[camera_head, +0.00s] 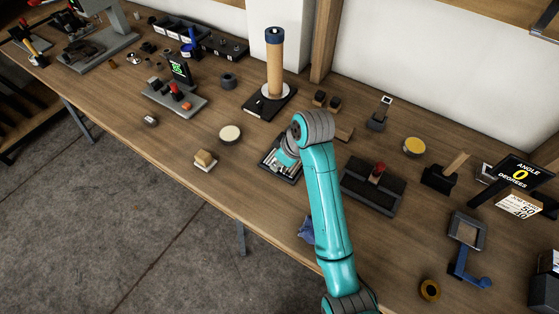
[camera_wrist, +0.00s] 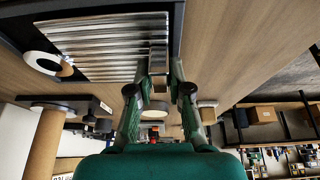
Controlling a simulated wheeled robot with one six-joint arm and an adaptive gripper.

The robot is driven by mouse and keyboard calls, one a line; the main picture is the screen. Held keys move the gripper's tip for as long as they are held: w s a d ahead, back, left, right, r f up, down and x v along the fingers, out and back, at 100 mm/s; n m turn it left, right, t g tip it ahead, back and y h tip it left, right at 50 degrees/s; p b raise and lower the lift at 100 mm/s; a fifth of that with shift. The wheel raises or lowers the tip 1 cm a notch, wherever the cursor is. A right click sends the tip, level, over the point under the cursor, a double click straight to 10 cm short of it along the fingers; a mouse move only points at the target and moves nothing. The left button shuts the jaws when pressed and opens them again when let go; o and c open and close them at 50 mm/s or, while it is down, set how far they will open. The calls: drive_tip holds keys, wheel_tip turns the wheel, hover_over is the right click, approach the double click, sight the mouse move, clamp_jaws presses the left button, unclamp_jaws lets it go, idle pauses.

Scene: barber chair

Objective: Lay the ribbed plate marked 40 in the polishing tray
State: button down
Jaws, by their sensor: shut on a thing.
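A ribbed silvery plate (camera_wrist: 95,45) lies over a dark tray (camera_wrist: 177,30) in the wrist view. In the head view the dark tray (camera_head: 291,181) is at mid-table, with the ribbed metal (camera_head: 273,164) partly showing. My gripper (camera_head: 284,160) is over the tray there, its fingertips mostly hidden. In the wrist view my gripper (camera_wrist: 159,72) is shut on the right end of the ribbed plate, where a small metal piece shows between the fingers. I cannot read a mark 40. Whether the plate touches the tray floor is unclear.
A dark block with a red knob (camera_head: 376,172) stands right of my arm. A tall wooden cylinder on a black base (camera_head: 266,103) stands behind the tray. A pale disc (camera_head: 230,133) and a small tan block (camera_head: 205,159) are at left. Bare table lies towards the front left.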

drive_tip(key=c, duration=1)
unclamp_jaws()
drive_tip(key=shift+r, duration=0.1)
